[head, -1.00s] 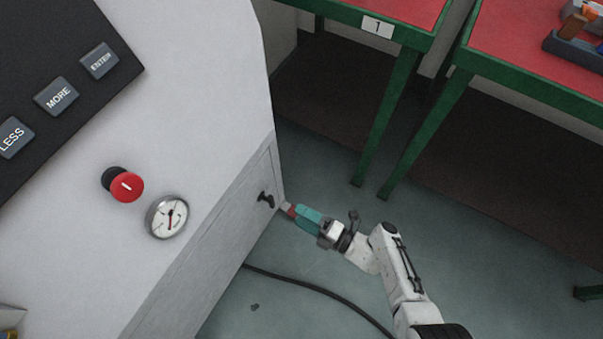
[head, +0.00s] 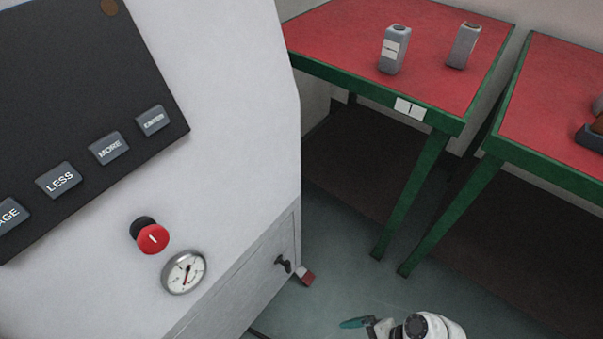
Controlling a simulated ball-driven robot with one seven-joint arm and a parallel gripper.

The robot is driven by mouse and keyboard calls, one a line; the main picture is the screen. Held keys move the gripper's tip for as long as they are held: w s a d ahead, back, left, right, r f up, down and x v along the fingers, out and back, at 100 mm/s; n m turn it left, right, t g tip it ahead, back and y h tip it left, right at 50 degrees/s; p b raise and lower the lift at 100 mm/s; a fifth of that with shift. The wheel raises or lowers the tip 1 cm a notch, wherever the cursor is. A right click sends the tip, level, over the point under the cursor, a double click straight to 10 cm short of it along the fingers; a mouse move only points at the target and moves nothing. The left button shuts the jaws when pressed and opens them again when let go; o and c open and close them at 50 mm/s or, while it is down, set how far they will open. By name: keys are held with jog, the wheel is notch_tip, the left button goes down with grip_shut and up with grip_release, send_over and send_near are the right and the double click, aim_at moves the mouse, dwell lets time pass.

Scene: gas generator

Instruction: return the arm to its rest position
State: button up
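My arm (head: 432,326) shows only in part at the bottom edge of the head view, above the grey-green floor. My gripper (head: 357,322), with teal fingers, is at its left end and points left. It is apart from the cabinet and its small black door handle (head: 284,264). The fingers are seen at a slant, so I cannot tell whether they are open or shut. I see nothing held in them. The rest of the arm is below the frame.
The pale generator cabinet (head: 240,100) fills the left, with a button panel, red knob (head: 153,238) and gauge (head: 184,272). A small red-and-grey piece (head: 305,276) is by its door edge. Red-topped table 1 (head: 330,40) bears two grey bottles (head: 394,50); another table (head: 550,90) stands right.

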jog(key=s+d+r+n+h, duration=0.3)
jog(key=d+r+n+h, duration=0.1)
jog(key=d+r+n, duration=0.3)
jog(key=s+d+r+n+h, duration=0.4)
jog(key=d+r+n+h, duration=0.15)
jog(key=d+r, duration=0.2)
notch_tip(320, 180, up, 19)
jog(key=p, duration=2)
jog(key=shift+w+a+r+t+y, duration=0.2)
jog(key=shift+a+t+y, duration=0.1)
jog(key=shift+y, duration=0.15)
